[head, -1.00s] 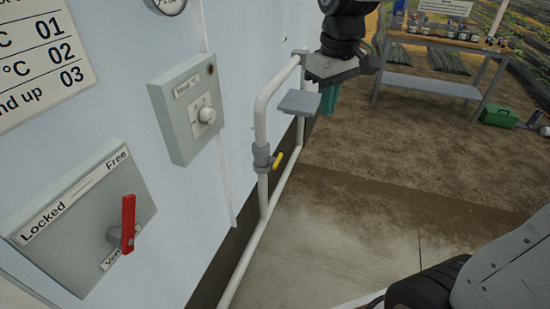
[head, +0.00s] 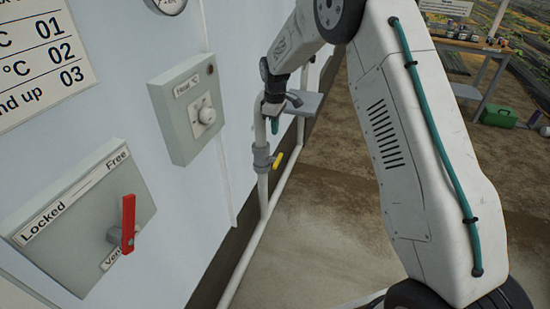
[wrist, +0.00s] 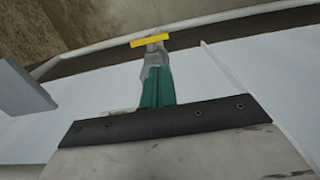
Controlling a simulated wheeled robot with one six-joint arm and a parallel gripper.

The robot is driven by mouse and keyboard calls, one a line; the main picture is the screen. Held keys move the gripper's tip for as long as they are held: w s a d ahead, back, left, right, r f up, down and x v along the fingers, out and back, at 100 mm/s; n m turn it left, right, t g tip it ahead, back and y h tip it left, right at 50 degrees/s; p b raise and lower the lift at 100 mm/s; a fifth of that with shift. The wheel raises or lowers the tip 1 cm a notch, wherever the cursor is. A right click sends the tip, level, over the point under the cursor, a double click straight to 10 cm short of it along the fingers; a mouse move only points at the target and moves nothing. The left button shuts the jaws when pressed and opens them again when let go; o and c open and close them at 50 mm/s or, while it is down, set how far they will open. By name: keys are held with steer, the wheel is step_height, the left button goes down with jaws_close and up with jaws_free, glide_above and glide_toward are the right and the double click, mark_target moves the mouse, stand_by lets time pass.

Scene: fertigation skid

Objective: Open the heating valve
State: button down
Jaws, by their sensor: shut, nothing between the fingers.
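A grey valve (head: 262,156) with a yellow lever (head: 277,161) sits on the white vertical pipe. The lever sticks out to the right of the pipe and slants upward. My gripper (head: 274,126) is shut and empty, its teal fingers pointing down, a little above the valve in the head view. In the wrist view the shut teal fingers (wrist: 157,85) point toward the valve, whose yellow lever (wrist: 151,41) shows crosswise just beyond the tips. I see a gap between the fingers and the lever, though its depth is unclear. Part of the pipe behind the gripper is hidden.
A grey box with a round white dial (head: 207,115) hangs on the wall left of the pipe. A panel with a red lever (head: 128,223) is at lower left. A small grey shelf (head: 303,103) is right of the gripper. The floor right of the pipe is open.

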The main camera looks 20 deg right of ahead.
mark_target(276, 163)
step_height(276, 163, down, 14)
steer(key=shift+r, duration=0.1)
stand_by(0.6)
steer(key=shift+d, duration=0.1)
stand_by(0.3)
